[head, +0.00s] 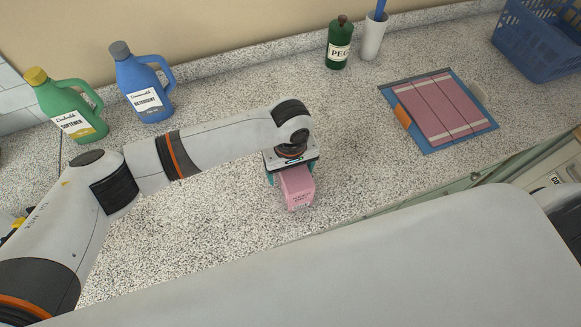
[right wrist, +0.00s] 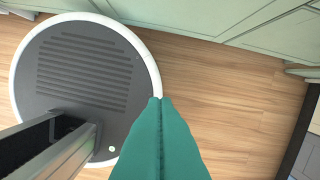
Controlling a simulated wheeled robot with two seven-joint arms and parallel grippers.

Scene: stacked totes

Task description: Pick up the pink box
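The pink box (head: 298,190) stands on the speckled counter in the middle of the head view, with its upper part under my left gripper. My left gripper (head: 292,174) points down over it, its teal fingers spread to either side of the box. A small gap seems to show at the left finger, and whether the right finger touches is unclear. My right gripper (right wrist: 160,101) shows only in the right wrist view, its teal fingers together with nothing between them, above the floor.
A green softener bottle (head: 69,108) and a blue detergent bottle (head: 143,87) stand at the back left. A dark green bottle (head: 339,45) and a white cup (head: 372,38) stand at the back. A folded pink cloth on a blue board (head: 429,149) and a blue basket (head: 541,43) are right.

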